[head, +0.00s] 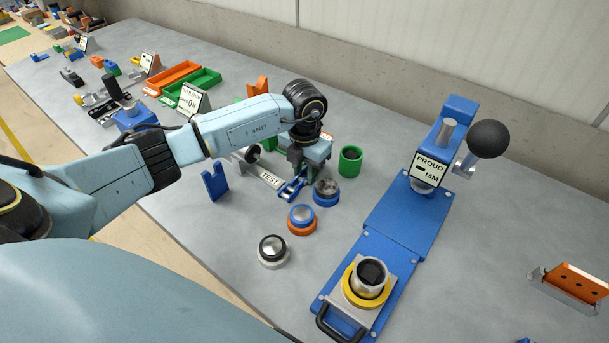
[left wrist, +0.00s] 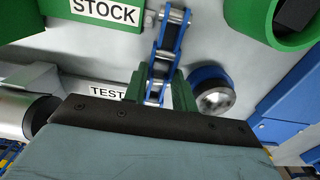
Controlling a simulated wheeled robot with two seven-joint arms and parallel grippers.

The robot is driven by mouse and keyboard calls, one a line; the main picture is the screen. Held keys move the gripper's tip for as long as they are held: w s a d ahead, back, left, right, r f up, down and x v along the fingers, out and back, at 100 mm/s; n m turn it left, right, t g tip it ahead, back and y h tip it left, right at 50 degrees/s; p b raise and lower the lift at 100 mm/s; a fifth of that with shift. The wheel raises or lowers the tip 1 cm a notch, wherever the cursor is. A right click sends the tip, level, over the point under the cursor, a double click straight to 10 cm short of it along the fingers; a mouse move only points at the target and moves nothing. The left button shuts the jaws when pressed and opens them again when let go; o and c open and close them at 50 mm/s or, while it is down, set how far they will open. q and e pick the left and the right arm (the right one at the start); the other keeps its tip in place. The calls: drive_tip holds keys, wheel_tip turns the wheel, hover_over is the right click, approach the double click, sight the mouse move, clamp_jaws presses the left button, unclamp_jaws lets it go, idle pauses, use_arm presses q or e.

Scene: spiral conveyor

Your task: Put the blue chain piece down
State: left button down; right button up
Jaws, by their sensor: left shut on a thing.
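The blue chain piece (head: 291,189) has blue side plates and metal rollers. It also shows in the left wrist view (left wrist: 170,38), running up and away from between the green fingers. My left gripper (head: 300,177) points down over the bench and is shut on the chain piece; its fingers show in the left wrist view (left wrist: 158,92). The chain lies beside a plate with a TEST label (head: 270,179). A STOCK label (left wrist: 104,10) is above left in the left wrist view. Whether the chain touches the surface is hard to tell. My right gripper is not in view.
Round pieces stand near the gripper: a blue-ringed one (head: 326,193), a blue and orange one (head: 302,219), a black and silver one (head: 272,250). A green cup (head: 350,161) is to the right. A blue press (head: 408,215) with a black knob stands further right.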

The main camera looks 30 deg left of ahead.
sight(305, 174)
use_arm(q)
drive_tip(key=shift+r, duration=0.1)
wheel_tip(305, 174, up, 10)
idle(0.4)
